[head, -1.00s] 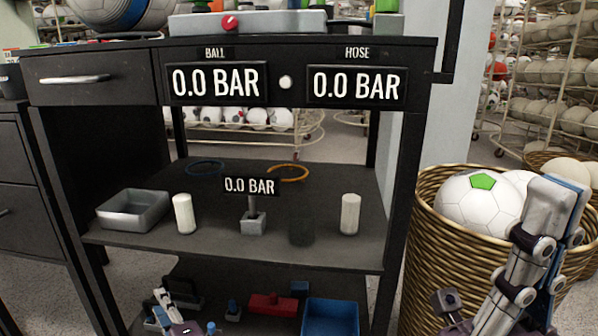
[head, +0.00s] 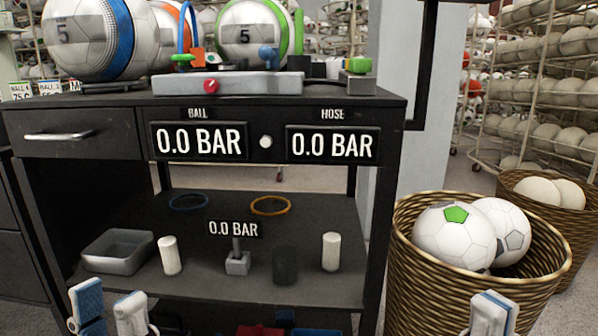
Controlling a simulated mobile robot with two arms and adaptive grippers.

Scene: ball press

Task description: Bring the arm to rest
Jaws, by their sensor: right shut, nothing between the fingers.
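My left gripper (head: 109,306) is low at the left edge of the picture, in front of the black cart. Its two blue-and-white fingers stand apart with nothing visible between them. My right gripper (head: 492,314) is at the bottom right, in front of the wicker basket (head: 392,262). Its fingertips are together and hold nothing. The lower parts of both arms are outside the picture.
The black cart (head: 60,103) carries several balls and a grey press base (head: 228,86) on top. Its shelf holds a grey tray (head: 118,252), white cylinders (head: 169,255) and two rings (head: 270,205). The basket holds white balls (head: 443,240).

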